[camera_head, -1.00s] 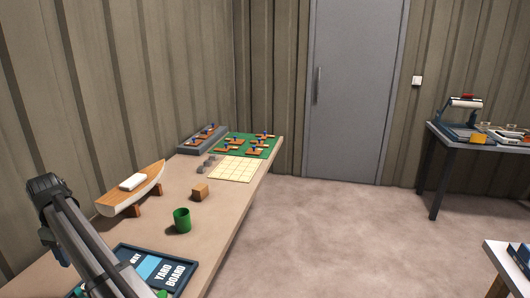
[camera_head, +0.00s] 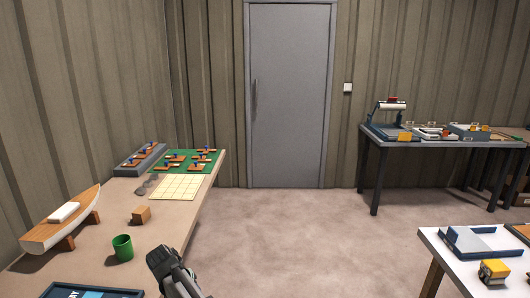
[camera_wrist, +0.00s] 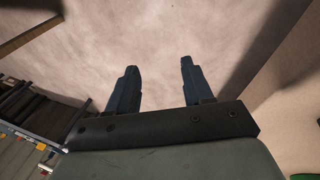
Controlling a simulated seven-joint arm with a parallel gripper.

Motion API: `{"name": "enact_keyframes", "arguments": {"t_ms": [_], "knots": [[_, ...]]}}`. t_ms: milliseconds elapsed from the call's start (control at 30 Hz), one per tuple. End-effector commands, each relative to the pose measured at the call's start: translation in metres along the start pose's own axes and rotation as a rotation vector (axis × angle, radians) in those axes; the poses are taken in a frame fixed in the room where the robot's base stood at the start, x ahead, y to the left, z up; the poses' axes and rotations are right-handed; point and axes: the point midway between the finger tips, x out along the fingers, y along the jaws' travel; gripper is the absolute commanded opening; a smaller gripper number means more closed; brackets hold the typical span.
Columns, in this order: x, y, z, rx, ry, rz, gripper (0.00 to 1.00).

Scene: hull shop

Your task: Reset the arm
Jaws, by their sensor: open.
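My arm rises at the bottom centre of the head view, off the right edge of the left table (camera_head: 177,236). In the wrist view my gripper (camera_wrist: 156,85) has its two dark fingers well apart with nothing between them. Pale floor (camera_wrist: 150,40) shows beyond the fingertips. A green cup (camera_head: 122,247) stands upright on the table to the left of my arm, apart from it.
A wooden block (camera_head: 141,215), a model hull (camera_head: 62,220) on supports, a yellow grid board (camera_head: 178,187) and a green mat (camera_head: 208,168) lie on the left table. A white table (camera_head: 432,243) stands at the right front. The floor (camera_head: 290,230) between is clear.

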Motion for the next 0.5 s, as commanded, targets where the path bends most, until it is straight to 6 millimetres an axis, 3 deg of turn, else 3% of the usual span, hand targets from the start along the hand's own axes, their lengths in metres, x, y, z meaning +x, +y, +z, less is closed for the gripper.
{"name": "enact_keyframes", "arguments": {"t_ms": [33,200,500], "knots": [[0.023,0.013,0.009,0.002,-0.026,0.003,0.51],[0.093,0.048,0.037,-0.001,-0.106,0.000,0.51],[0.202,0.107,0.105,0.004,-0.245,-0.026,0.51]]}}
